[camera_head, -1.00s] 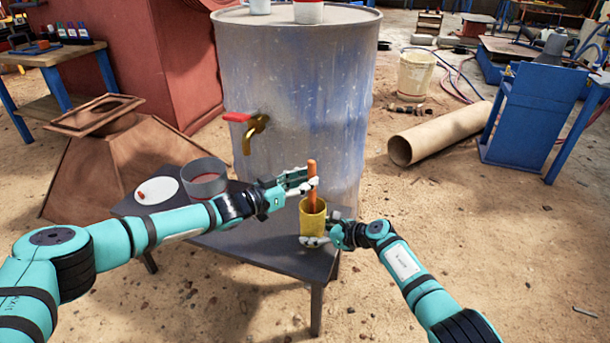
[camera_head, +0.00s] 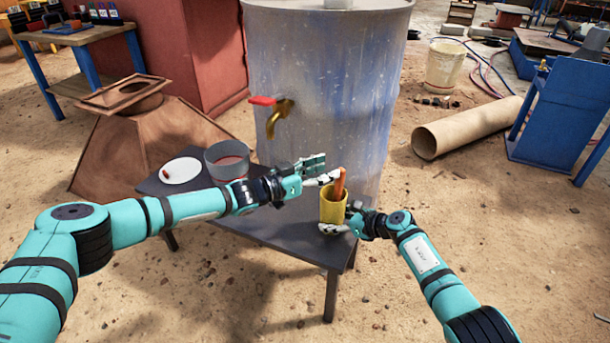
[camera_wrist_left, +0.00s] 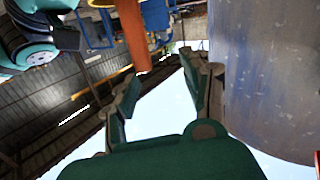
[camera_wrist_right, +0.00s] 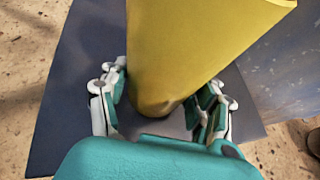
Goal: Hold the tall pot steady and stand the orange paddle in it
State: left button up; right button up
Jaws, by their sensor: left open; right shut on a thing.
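The yellow tall pot (camera_head: 332,208) stands upright near the right corner of the dark table (camera_head: 290,236). The orange paddle (camera_head: 340,182) stands in the pot with its upper end above the rim, leaning slightly; its lower end is hidden inside. My right gripper (camera_head: 338,226) is shut on the pot low down; the right wrist view shows its fingers on both sides of the pot (camera_wrist_right: 190,50). My left gripper (camera_head: 324,170) is open and empty, just left of the paddle. In the left wrist view the paddle (camera_wrist_left: 135,35) is beyond the open fingers, apart from them.
A large metal drum (camera_head: 325,90) with a brass tap (camera_head: 278,118) stands close behind. The table's front middle is clear.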

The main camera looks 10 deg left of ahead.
pick_arm(q)
jog(key=v, duration=1)
jog(key=shift+s+a, duration=0.2)
jog(key=shift+a, duration=0.05)
pick_arm(e)
jog(key=o, duration=1)
jog(key=shift+c, duration=0.2)
jog(key=shift+d, duration=0.1)
